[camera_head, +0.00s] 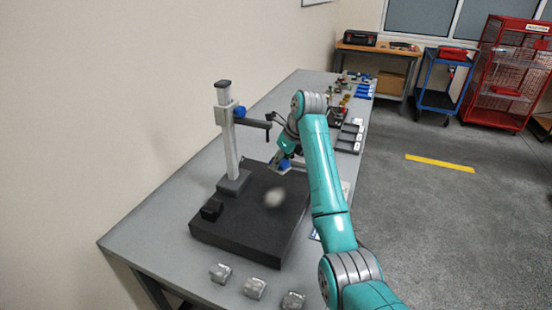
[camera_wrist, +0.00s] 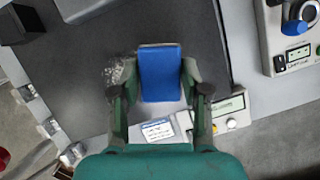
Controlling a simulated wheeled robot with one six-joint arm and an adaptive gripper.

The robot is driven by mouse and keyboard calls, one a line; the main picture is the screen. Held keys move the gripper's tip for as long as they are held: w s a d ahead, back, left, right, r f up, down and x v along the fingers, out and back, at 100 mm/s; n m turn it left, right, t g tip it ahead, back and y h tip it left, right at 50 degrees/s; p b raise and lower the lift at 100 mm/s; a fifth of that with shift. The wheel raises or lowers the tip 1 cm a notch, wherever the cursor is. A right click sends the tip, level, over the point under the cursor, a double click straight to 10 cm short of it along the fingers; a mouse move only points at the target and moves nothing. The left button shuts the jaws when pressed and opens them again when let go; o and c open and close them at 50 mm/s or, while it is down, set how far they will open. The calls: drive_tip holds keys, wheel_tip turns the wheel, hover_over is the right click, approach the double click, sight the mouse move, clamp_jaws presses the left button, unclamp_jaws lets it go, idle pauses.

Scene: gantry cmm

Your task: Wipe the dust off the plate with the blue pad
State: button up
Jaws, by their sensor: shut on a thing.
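The plate (camera_head: 240,232) is a thick dark slab on the grey bench; its dark top also fills much of the wrist view (camera_wrist: 80,50). A pale, round dust patch (camera_head: 275,198) lies on its top. In the wrist view the dust (camera_wrist: 118,73) is a speckled grey smudge just left of my gripper (camera_wrist: 160,70). My gripper is shut on the blue pad (camera_wrist: 160,85), with a finger on each side. In the head view the pad (camera_head: 284,164) is a small blue spot beyond the dust, partly hidden by my gripper. I cannot tell whether the pad touches the plate.
A stand with a grey column (camera_head: 230,145) and side arm rises from the plate's left part, near my gripper. A small black block (camera_head: 212,210) sits on the plate's left edge. Several silver blocks line the bench front (camera_head: 255,288). An instrument with a blue knob (camera_wrist: 297,28) stands beside the plate.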

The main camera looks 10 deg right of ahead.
hover_over(274, 192)
drive_tip(key=w+d, duration=0.2)
drive_tip(key=d, duration=0.1)
drive_tip(key=shift+a+f, duration=0.15)
drive_tip(key=shift+f, duration=2.65)
drive_tip(key=shift+f, duration=1)
drive_tip(key=shift+s, duration=0.1)
drive_tip(key=shift+s+a+r, duration=0.1)
drive_tip(key=shift+s+a, duration=0.45)
drive_tip(key=shift+s, duration=0.15)
drive_tip(key=shift+s+a+r, duration=0.1)
drive_tip(key=shift+s+a, duration=0.4)
drive_tip(key=shift+s, duration=0.2)
drive_tip(key=shift+s+a+f, duration=0.1)
drive_tip(key=shift+s+a, duration=0.6)
drive_tip(key=shift+s, duration=0.25)
drive_tip(key=shift+s+a+f, duration=0.1)
drive_tip(key=shift+s+a, duration=0.6)
drive_tip(key=shift+s, duration=0.3)
drive_tip(key=shift+s+a, duration=0.7)
drive_tip(key=shift+s, duration=0.25)
drive_tip(key=shift+w, duration=0.1)
